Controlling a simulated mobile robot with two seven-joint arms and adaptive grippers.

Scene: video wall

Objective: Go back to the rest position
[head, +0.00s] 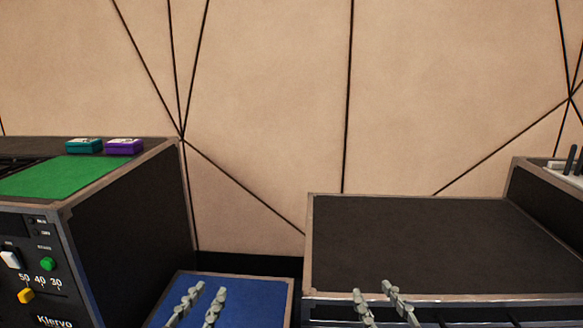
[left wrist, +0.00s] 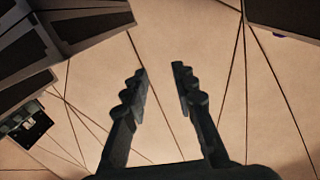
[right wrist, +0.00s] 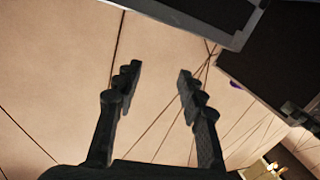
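My left gripper (head: 208,290) shows at the bottom of the head view, in front of the blue-topped surface. Its fingers are apart with nothing between them, and the left wrist view shows the same open fingers (left wrist: 160,72). My right gripper (head: 372,290) shows at the bottom, in front of the near edge of the dark-topped case. Its fingers are also apart and empty, as the right wrist view shows (right wrist: 158,75). Both grippers point upward in the head view.
A black case (head: 130,230) with a green mat (head: 75,177) stands at left, bearing a teal box (head: 84,146) and a purple box (head: 124,146). A blue surface (head: 255,296) lies lower. The dark-topped case (head: 420,240) at right is bare. A patterned wall (head: 270,90) stands behind.

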